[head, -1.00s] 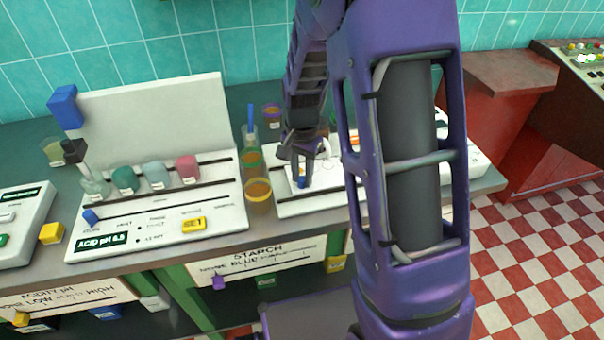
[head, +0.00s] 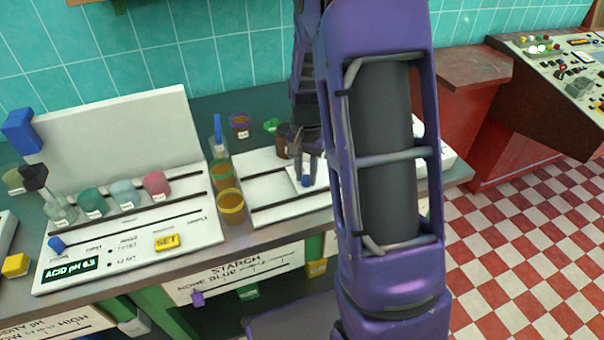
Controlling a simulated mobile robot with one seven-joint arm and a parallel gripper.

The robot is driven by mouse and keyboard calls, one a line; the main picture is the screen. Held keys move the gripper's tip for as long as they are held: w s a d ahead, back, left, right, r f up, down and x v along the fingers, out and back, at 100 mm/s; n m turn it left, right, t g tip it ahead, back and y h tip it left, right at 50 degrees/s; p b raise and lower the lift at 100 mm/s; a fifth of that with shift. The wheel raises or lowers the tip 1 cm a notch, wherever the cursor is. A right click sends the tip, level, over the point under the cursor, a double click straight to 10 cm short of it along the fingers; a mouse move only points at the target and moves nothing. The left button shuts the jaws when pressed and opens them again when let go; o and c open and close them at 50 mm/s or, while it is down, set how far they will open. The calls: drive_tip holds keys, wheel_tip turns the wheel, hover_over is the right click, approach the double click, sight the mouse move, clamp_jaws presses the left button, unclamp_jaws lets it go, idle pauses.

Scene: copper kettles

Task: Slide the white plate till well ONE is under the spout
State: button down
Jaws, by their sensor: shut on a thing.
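The white plate (head: 294,181) lies on the white long-slotted base (head: 262,190) right of the cups. Only its left part shows; my arm covers the rest. A small blue knob (head: 307,181) stands at the plate. My gripper (head: 307,173) points down over the plate and is shut at this knob. The wells, their numbers and the spout cannot be made out; my arm hides the right part of the base.
Two amber cups (head: 230,207) and a beaker with a blue stick (head: 218,130) stand close left of the base. A dark brown cup (head: 284,141) stands just behind my gripper. The acid-test stand (head: 130,235) with several coloured cups is farther left.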

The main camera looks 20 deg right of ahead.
drive_tip(key=c, duration=0.7)
unclamp_jaws()
drive_tip(key=shift+d, duration=0.3)
drive_tip(key=shift+o, duration=0.3)
drive_tip(key=shift+a, duration=0.1)
drive_tip(key=shift+r, duration=0.1)
wheel_tip(320, 180, up, 17)
drive_tip(key=p, duration=0.1)
drive_tip(key=shift+r, duration=0.15)
